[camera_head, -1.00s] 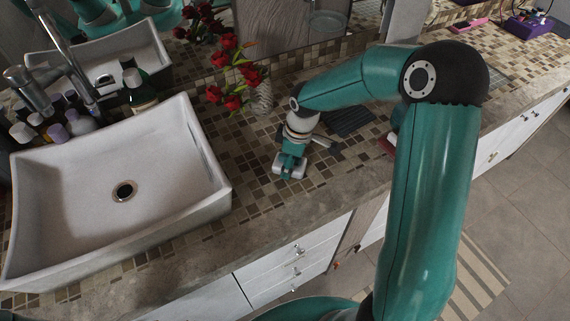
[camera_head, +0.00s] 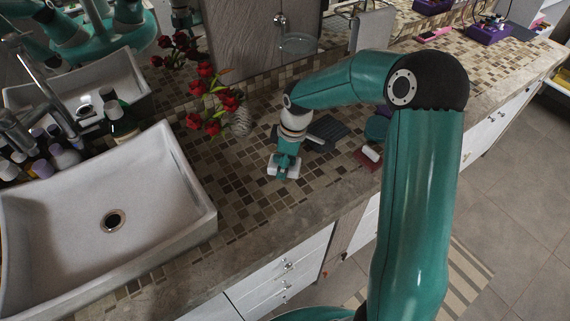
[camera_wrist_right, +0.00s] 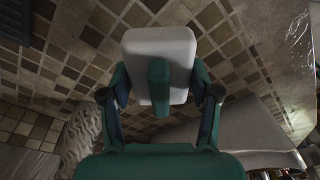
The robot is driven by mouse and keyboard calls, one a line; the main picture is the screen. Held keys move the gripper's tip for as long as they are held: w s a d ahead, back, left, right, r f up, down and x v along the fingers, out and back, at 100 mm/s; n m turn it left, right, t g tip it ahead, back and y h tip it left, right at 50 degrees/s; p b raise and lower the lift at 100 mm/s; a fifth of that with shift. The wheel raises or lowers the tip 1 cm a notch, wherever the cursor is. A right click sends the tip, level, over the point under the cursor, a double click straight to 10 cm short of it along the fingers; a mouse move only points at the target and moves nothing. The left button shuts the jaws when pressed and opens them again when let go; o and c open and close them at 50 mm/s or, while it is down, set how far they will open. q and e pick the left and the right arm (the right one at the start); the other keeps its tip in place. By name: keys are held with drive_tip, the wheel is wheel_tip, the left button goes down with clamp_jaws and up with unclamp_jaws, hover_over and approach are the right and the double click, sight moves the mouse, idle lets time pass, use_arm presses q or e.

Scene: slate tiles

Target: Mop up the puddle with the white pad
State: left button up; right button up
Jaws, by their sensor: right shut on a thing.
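The white pad (camera_head: 284,172), a rounded white block with a teal grip, is at the tiled counter in the head view. It fills the upper middle of the right wrist view (camera_wrist_right: 178,50). My right gripper (camera_head: 287,158) is shut on it, with a finger at each side in the wrist view. I cannot tell whether the pad touches the tiles. I cannot make out the puddle clearly; a glossy streak shows at the wrist view's right edge, and I cannot tell if it is water. My left gripper is not in view.
A white sink (camera_head: 160,185) stands left of the pad. A vase (camera_head: 239,121) with red flowers is behind it. A dark ribbed mat (camera_head: 328,130) and a red dish (camera_head: 367,158) with a white bar lie to the right. The counter's front edge is close to the pad.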

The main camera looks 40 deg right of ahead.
drive_tip(key=shift+r+p, duration=0.65)
drive_tip(key=shift+r, duration=0.7)
